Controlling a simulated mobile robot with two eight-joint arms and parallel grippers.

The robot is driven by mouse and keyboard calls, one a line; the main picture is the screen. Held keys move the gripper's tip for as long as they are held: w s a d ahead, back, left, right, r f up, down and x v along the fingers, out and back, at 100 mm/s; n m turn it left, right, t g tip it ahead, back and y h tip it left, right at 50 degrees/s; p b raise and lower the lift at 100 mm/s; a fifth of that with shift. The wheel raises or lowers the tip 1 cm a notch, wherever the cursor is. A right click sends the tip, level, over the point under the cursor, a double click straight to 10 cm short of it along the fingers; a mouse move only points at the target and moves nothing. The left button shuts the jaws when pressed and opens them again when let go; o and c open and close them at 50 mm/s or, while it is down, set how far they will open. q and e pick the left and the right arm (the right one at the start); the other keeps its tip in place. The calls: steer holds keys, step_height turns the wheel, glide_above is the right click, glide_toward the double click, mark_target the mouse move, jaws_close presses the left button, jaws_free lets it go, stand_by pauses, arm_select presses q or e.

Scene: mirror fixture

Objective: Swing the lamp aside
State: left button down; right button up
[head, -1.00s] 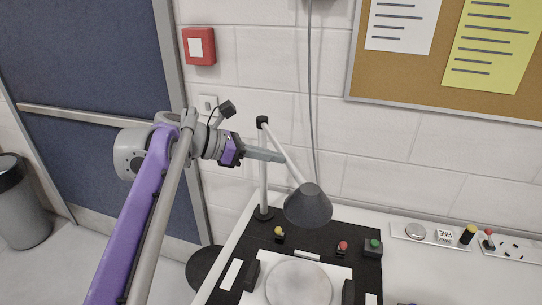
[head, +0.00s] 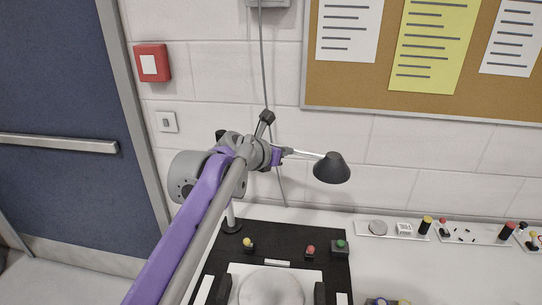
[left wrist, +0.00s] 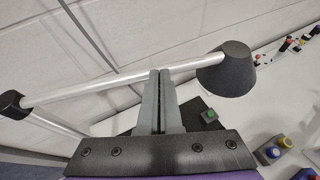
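The lamp has a dark grey cone shade (head: 331,168) on a thin pale arm, in front of the wall and to the right of my left gripper (head: 288,152) in the head view. Its post (head: 230,213) stands at the back left of the black mat, mostly hidden by my arm. In the left wrist view the lamp arm (left wrist: 112,82) runs across the picture to the shade (left wrist: 227,70). My left gripper (left wrist: 161,75) has its fingers together, with its tips against or very near the middle of the lamp arm. The arm is not between the fingers. My right gripper is not in view.
A black mat (head: 280,238) on the white table holds a round disc (head: 270,288), a yellow-topped switch (head: 248,243), a red one (head: 310,251) and a green button box (head: 341,247). Strips of small parts lie along the wall at right. A cable (head: 262,70) hangs on the wall.

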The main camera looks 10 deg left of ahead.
arm_select(q)
steer(key=w, duration=0.2)
steer(key=w+d+p, duration=0.1)
steer(key=shift+w+d, duration=0.15)
steer(key=shift+w, duration=0.2)
steer(key=shift+w+r, duration=0.2)
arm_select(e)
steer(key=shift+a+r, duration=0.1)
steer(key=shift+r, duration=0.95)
arm_select(q)
steer(key=shift+r+p, duration=0.1)
steer(key=shift+p, duration=0.2)
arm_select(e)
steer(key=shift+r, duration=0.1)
